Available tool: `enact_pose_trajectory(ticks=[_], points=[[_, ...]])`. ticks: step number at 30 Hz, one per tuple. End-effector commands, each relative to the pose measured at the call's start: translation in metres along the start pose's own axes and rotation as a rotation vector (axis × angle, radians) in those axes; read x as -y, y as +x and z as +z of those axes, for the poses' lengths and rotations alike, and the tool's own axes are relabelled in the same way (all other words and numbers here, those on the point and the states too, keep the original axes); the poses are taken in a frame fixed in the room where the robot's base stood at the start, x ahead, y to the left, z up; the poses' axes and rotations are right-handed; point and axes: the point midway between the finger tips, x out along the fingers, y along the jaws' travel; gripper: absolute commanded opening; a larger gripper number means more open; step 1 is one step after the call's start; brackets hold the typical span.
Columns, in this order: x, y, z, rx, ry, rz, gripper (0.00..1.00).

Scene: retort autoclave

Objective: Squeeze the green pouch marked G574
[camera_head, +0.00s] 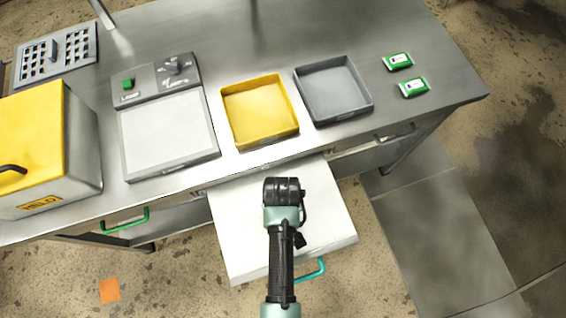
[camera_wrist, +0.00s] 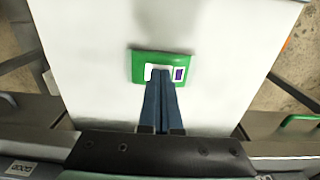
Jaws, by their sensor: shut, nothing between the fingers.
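A green pouch (camera_wrist: 143,66) with a white label and a small dark purple mark lies flat on the white inside of an open drawer in the wrist view. Any writing on it is too small to read. My gripper (camera_wrist: 161,76) is shut and empty, its blue fingertips over the lower edge of the label. I cannot tell whether they touch the pouch. In the head view my arm hides this pouch. Two more green pouches with white labels, a farther one (camera_head: 398,61) and a nearer one (camera_head: 413,87), lie on the table at the right; their marks are unreadable.
The open drawer (camera_head: 235,255) juts out from the steel table (camera_head: 440,90). A yellow tray (camera_head: 260,143) and a grey tray (camera_head: 340,119) stand behind it, both empty. A device with a white plate (camera_head: 168,130) and a yellow-topped box (camera_head: 42,137) stand to the left.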

Motion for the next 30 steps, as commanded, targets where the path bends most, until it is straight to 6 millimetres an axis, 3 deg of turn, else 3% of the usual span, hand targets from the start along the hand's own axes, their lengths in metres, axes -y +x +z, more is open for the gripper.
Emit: enact_pose_trajectory(ticks=[1,10,30], points=[[0.002,0.007,0.007,0.018,0.002,-0.004,0.0],[0.002,0.003,0.007,0.019,0.002,-0.005,0.0],[0.001,-0.052,0.002,0.008,0.0,-0.003,0.0]])
